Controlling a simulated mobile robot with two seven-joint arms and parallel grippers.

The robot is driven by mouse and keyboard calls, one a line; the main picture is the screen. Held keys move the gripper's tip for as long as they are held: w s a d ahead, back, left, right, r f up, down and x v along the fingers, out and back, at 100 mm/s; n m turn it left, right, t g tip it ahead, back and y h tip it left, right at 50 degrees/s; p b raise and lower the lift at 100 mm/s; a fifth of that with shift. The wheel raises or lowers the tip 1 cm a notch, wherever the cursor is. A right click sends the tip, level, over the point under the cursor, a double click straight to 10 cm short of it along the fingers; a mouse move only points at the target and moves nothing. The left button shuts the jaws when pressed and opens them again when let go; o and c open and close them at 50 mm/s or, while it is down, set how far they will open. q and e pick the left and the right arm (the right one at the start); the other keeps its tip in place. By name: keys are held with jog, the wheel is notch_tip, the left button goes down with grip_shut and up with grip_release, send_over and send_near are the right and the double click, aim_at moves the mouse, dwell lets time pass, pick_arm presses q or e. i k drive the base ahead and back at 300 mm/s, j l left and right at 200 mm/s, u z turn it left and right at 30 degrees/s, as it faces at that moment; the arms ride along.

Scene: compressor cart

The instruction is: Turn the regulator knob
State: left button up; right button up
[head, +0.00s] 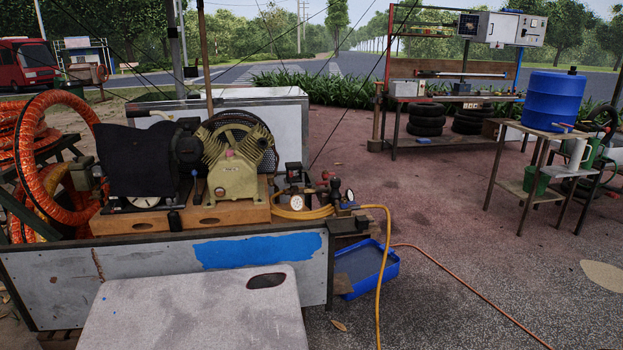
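The compressor (238,165) sits on a wooden base on the cart, with a ribbed olive-yellow pump head. The cart's grey side panel (150,268) has a blue painted patch. To the right of the compressor is the regulator assembly (337,193), small and dark, with a round gauge (349,195) at its right. A small red part (327,176) shows at its top left. Another white-faced gauge (296,202) is just left of it. The regulator knob is too small to tell apart clearly. Neither of my grippers is in view.
A pale grey panel with a slot (200,315) stands in front of the cart. A yellow hose (386,250) hangs from the cart's right end, beside a blue tray (375,274). Orange hose coils (30,160) are at left. Paved ground to the right is mostly clear.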

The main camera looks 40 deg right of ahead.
aim_at(335, 183)
jog(key=l+u, duration=0.3)
jog(key=l, duration=0.45)
jog(key=l+u, duration=0.3)
jog(key=l, duration=1.3)
jog(key=k+l+u, duration=0.1)
jog(key=l, duration=1.45)
jog(key=k+l+u, duration=0.1)
jog(key=l, duration=0.7)
